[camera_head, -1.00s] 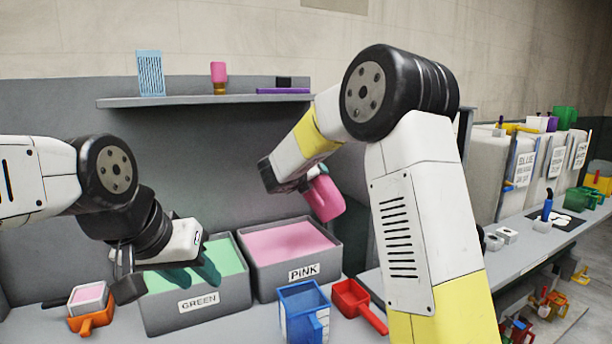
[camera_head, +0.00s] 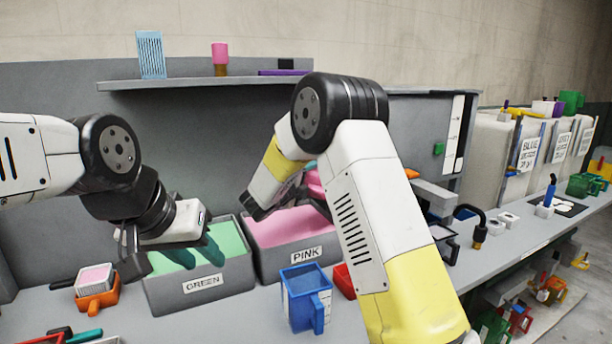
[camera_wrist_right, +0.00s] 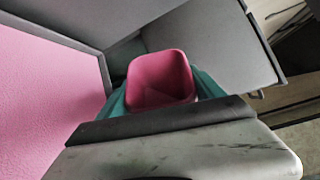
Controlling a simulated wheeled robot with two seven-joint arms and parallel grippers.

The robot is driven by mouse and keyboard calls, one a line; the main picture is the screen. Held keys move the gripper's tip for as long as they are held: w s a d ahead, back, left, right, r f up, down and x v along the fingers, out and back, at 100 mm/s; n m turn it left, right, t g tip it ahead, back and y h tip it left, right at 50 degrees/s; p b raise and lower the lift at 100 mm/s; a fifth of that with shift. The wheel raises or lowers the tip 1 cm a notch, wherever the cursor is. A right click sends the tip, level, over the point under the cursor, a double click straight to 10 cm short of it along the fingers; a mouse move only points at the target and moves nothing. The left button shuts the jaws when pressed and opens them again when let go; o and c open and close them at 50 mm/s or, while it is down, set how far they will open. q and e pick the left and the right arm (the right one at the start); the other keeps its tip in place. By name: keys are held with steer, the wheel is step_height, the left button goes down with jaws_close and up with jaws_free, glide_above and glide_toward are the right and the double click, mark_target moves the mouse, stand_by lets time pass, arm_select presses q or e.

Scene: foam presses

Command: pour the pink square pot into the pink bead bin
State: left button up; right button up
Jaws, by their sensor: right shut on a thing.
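The pink square pot (camera_wrist_right: 160,80) is held between the teal fingers of my right gripper (camera_wrist_right: 161,92), with its mouth toward the wrist camera and pink inner walls showing. I cannot tell whether beads are inside. In the head view only a bit of the pot (camera_head: 314,185) shows behind my right arm, above the right part of the pink bead bin (camera_head: 275,267). The bin holds pink beads; its rim and bead surface (camera_wrist_right: 40,100) lie left of the pot in the wrist view. My left gripper (camera_head: 197,255) hangs over the green bin, fingers apart and empty.
The green bin (camera_head: 190,300) stands left of the pink bin. A blue pot (camera_head: 300,310) and a red scoop (camera_head: 344,280) stand in front. An orange scoop with a pink-filled container (camera_head: 96,292) is at left. A shelf (camera_head: 200,82) runs above the bins.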

steer(key=shift+a+f+n+t, duration=0.15)
steer(key=shift+f+n+t, duration=0.05)
steer(key=shift+f+n, duration=0.3)
steer(key=shift+a+f+n+t, duration=0.2)
steer(key=shift+f+n, duration=0.2)
steer(key=shift+f, duration=0.15)
steer(key=shift+a+f+n+h, duration=0.3)
steer(key=shift+f+n, duration=0.15)
steer(key=shift+n, duration=0.35)
steer(key=shift+w+a+n+t, duration=0.1)
steer(key=shift+a+n+t, duration=0.05)
steer(key=shift+n+t, duration=0.25)
steer(key=shift+w+a+r+n+t+h, duration=0.15)
steer(key=shift+a+n+t, duration=0.15)
steer(key=shift+n, duration=0.6)
steer(key=shift+s+a+f+n+t+h, duration=0.1)
steer(key=shift+a+n+t+h, duration=0.15)
steer(key=shift+n, duration=0.65)
steer(key=shift+d, duration=0.1)
